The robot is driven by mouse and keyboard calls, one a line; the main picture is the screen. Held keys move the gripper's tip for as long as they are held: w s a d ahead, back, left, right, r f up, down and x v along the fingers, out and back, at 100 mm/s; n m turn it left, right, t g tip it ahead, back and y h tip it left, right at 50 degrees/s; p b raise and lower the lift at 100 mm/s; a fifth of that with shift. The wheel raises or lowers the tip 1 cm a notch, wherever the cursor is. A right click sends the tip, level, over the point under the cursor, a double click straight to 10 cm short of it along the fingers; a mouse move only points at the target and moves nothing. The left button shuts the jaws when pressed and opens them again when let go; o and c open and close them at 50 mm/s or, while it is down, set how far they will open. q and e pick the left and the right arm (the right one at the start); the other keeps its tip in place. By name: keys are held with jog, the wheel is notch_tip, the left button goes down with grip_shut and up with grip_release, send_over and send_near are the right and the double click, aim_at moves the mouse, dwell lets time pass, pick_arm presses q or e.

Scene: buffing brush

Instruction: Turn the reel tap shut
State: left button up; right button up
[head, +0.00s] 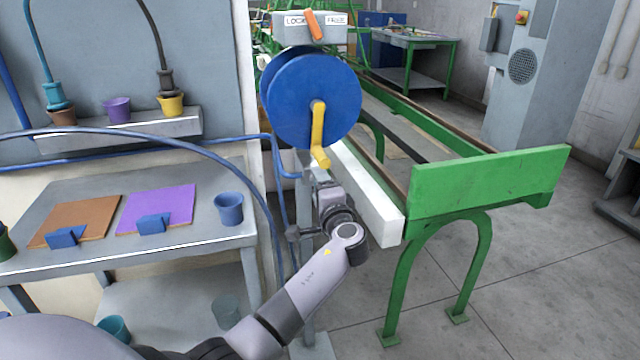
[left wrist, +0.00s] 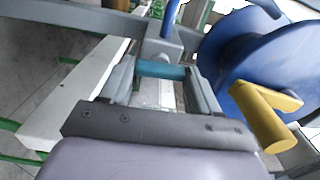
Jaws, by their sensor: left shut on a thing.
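The reel tap shows in the left wrist view as a teal handle (left wrist: 160,69) lying crosswise below a blue upright pipe (left wrist: 170,20). My left gripper (left wrist: 162,76) is shut on the teal handle, with one finger at each end of it. In the head view my left gripper (head: 318,172) is just below the blue reel, and the tap is hidden there. The blue reel (head: 290,95) has a yellow crank (head: 317,125), which is close to the right of my gripper in the left wrist view (left wrist: 265,115). My right gripper is not in view.
A grey box (head: 285,34) marked LOCK and FREE, with an orange lever (head: 314,24), stands above the reel. A white beam (head: 365,195) and green bench frame (head: 490,180) are to the right. A grey table (head: 185,245) with pads and cups is to the left.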

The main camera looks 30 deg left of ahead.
pick_arm(q)
jog(key=shift+f+m, duration=0.1)
jog(key=shift+m, duration=0.3)
jog(key=o, duration=1.1)
jog(key=shift+c, duration=0.2)
jog(key=shift+d, duration=0.1)
jog(key=v, duration=0.7)
